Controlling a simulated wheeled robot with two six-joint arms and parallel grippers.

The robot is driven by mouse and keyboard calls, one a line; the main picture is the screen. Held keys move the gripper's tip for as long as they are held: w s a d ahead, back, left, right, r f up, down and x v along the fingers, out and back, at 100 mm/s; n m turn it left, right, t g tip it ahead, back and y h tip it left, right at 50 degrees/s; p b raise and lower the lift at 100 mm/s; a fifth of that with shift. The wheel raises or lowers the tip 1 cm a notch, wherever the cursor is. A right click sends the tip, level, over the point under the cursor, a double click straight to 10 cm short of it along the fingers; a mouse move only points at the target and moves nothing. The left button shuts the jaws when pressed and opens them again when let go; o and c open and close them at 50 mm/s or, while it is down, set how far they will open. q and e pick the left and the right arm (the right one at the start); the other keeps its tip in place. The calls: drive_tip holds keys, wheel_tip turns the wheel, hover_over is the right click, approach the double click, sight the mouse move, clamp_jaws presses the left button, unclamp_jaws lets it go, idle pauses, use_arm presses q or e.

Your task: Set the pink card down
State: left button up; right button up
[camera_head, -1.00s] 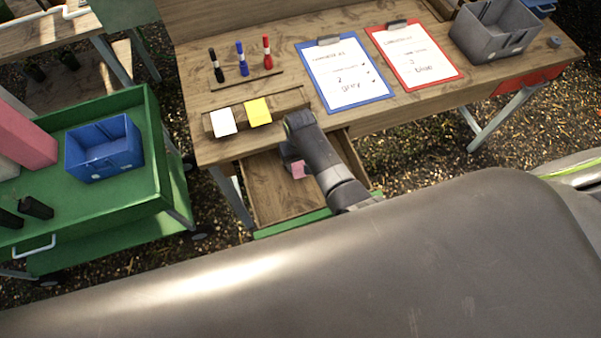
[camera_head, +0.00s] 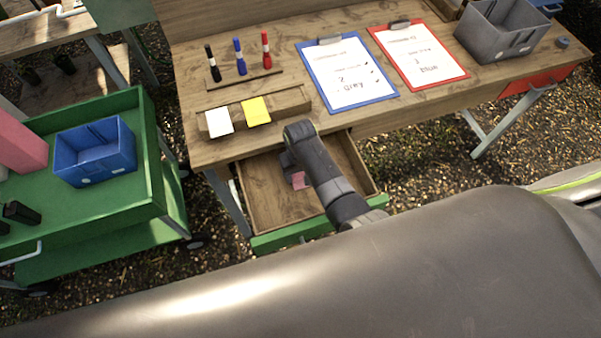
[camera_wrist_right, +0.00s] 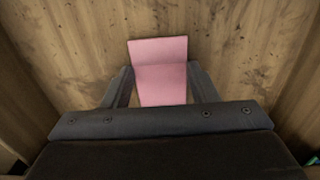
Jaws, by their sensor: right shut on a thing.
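The pink card (camera_head: 299,180) shows beside my right gripper, over the open wooden drawer (camera_head: 262,205). In the right wrist view the pink card (camera_wrist_right: 161,75) is between the two fingers of my right gripper (camera_wrist_right: 160,88), with a crease or edge across it. The right gripper is shut on it. The drawer's wooden floor (camera_wrist_right: 90,50) lies behind the card. I cannot tell whether the card touches the floor. In the head view the fingers are mostly hidden by my right arm. My left gripper is not in view.
A white card (camera_head: 219,122) and a yellow card (camera_head: 256,112) sit in a wooden holder (camera_head: 290,100) on the desk above. A blue clipboard (camera_head: 390,95) and a red clipboard (camera_head: 464,75) lie to the right. A green cart (camera_head: 150,160) with a blue bin (camera_head: 95,152) stands left.

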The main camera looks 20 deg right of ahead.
sight(300, 177)
drive_tip(key=shift+f, duration=0.2)
drive_tip(key=o, duration=0.9)
drive_tip(key=shift+o, duration=0.2)
wheel_tip(300, 177, up, 12)
drive_tip(key=shift+r, duration=0.2)
